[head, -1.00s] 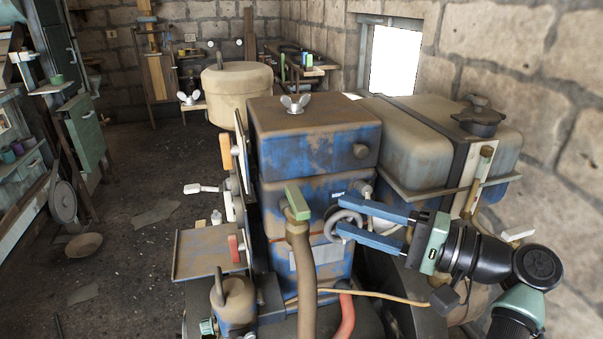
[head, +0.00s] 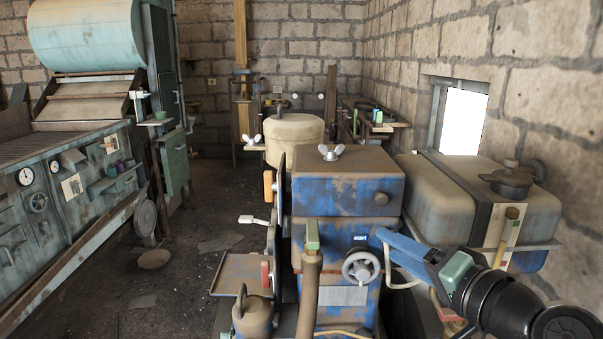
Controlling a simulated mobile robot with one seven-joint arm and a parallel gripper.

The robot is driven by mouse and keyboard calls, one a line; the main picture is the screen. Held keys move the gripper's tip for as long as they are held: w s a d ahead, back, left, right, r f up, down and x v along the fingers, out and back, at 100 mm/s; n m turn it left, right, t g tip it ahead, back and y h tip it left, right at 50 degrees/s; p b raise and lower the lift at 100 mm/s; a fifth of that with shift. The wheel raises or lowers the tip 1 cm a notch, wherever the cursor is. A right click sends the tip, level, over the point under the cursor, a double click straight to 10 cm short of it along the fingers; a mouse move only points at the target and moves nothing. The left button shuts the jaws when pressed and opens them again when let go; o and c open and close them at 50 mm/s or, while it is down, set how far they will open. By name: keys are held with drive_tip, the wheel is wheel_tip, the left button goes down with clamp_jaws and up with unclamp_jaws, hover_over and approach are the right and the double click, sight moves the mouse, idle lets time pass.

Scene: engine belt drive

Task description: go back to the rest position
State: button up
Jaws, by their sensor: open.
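My gripper (head: 388,243) is in the head view at the right front of the blue engine (head: 346,185). Its blue fingers point left and are open, with nothing seen between them; one finger largely covers the other. A pale grey handwheel (head: 361,267) is on the engine front under a "start" label, just left of the fingertips. The gripper looks apart from the wheel, though depth is hard to judge. My black wrist and arm run to the lower right corner.
A large tank (head: 425,195) with a dark cap stands right of the engine, by the stone wall. A green-handled upright pipe (head: 310,285) and a kettle-like can (head: 257,312) are at the front. Open floor (head: 205,285) lies left, beside a control bench (head: 70,200).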

drive_tip(key=s+a+r+n+t+h, duration=0.25)
drive_tip(key=a+r+t, duration=0.2)
drive_tip(key=r, duration=0.45)
drive_tip(key=s+a+r+n+t+h, duration=0.25)
drive_tip(key=a+r, duration=0.25)
drive_tip(key=r, duration=0.5)
drive_tip(key=s+a+r+n+t+h, duration=0.1)
drive_tip(key=s+a+r+t, duration=0.1)
drive_tip(key=s, duration=0.4)
drive_tip(key=s+a+r+t, duration=0.2)
drive_tip(key=s+r+t, duration=0.1)
drive_tip(key=s+r, duration=0.4)
drive_tip(key=shift+s+a+r+n+t+h, duration=0.15)
drive_tip(key=shift+s+r+n+t+h, duration=0.15)
drive_tip(key=shift+n+t+h, duration=0.1)
